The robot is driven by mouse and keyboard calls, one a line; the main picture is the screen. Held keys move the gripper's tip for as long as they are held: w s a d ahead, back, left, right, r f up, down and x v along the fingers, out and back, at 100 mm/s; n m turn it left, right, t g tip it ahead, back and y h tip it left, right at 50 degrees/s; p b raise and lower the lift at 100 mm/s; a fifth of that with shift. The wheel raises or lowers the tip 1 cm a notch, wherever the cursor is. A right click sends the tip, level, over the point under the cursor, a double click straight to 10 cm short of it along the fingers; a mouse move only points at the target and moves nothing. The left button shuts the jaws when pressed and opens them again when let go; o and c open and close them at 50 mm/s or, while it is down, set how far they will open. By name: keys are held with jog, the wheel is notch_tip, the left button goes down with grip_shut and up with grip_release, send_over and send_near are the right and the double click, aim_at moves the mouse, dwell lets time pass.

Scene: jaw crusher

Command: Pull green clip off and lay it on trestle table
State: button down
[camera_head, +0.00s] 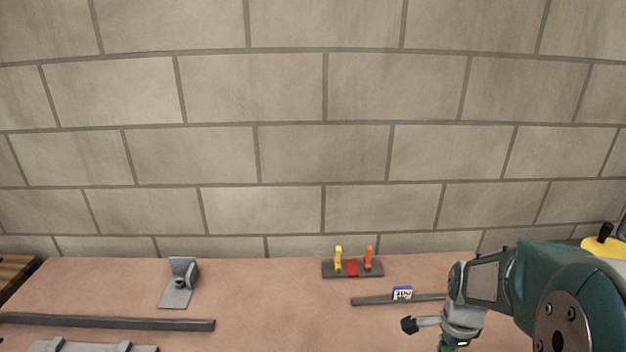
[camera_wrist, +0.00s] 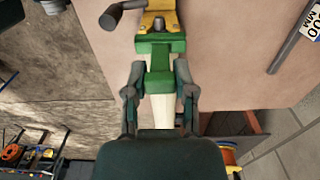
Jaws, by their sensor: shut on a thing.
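The green clip (camera_wrist: 160,49) is in the upper middle of the wrist view. My gripper (camera_wrist: 158,78) has one finger on each side of the clip's narrower green part and is shut on it. A pale strip runs below the clip between the fingers. The clip's top end meets a yellow part (camera_wrist: 160,20) with a grey rod and dark knob; I cannot tell whether they touch. The trestle table (camera_head: 260,300) has a reddish-brown top in the head view. My arm covers its right end, and the clip is not clearly visible there.
A dark rack (camera_head: 341,273) with yellow and orange clips and a red block stands at the table's back. A grey bracket (camera_head: 180,285), a long dark bar (camera_head: 110,322) and a thinner bar (camera_head: 370,301) with a label lie on it. The middle front is clear.

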jog(key=shift+r, duration=1.2)
